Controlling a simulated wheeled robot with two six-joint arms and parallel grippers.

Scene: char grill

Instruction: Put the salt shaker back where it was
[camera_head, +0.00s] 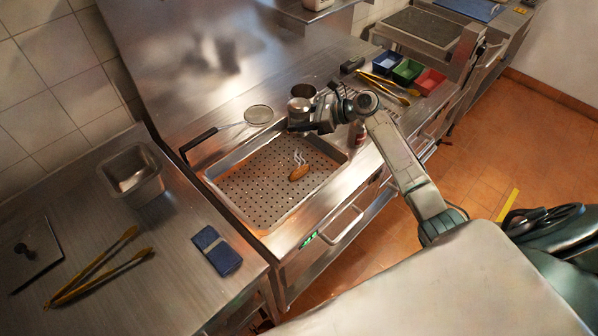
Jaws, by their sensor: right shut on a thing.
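My right gripper (310,122) reaches in from the right over the far right corner of the perforated grill pan (245,190). It is shut on a small metal cylinder, which looks like the salt shaker (298,106). The shaker appears about upright and above the pan's back edge; the fingers partly hide it. A metal pot (303,90) stands just behind it. A brown piece of food (298,173) with pale wisps lies on the pan. My left gripper is out of view.
A strainer (258,114) with a black handle lies behind the pan. A small bottle (360,133) stands right of the pan. Tongs (95,275), a blue cloth (216,250) and a metal container (133,175) are left.

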